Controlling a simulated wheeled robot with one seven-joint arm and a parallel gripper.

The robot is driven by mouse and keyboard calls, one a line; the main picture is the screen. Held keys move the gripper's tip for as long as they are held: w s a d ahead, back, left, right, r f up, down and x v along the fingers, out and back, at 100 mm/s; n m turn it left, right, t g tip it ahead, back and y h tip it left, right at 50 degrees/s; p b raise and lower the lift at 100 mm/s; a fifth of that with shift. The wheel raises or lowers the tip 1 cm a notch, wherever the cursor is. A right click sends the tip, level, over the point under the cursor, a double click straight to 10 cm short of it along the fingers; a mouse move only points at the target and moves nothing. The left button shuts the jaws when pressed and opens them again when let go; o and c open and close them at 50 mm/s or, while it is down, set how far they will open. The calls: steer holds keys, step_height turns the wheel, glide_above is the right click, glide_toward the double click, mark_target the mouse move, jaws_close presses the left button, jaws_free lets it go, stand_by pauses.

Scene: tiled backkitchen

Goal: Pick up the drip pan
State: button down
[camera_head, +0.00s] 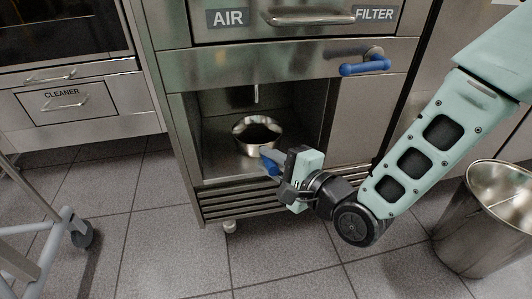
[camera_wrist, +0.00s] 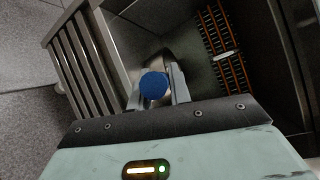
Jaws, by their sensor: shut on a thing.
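The drip pan (camera_head: 243,146) is a round, shiny metal pan with a dark inside. It sits in the open lower compartment of the steel cabinet in the head view, below a short spout. Its blue handle (camera_head: 268,163) points out toward the front right. My gripper (camera_head: 281,170) is at the compartment's opening, shut on the blue handle. In the wrist view the round blue handle end (camera_wrist: 154,85) lies between my two fingers. Most of the pan is hidden there behind the handle and fingers.
The steel compartment (camera_head: 208,130) surrounds the pan, with a slatted grille (camera_head: 240,204) below its opening. A blue-handled tap (camera_head: 365,66) is above right. A metal bin (camera_head: 490,225) stands at right and a wheeled frame (camera_head: 60,240) at left. Tiled floor in front is clear.

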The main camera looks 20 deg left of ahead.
steer(key=shift+r+p, duration=0.25)
steer(key=shift+p, duration=0.1)
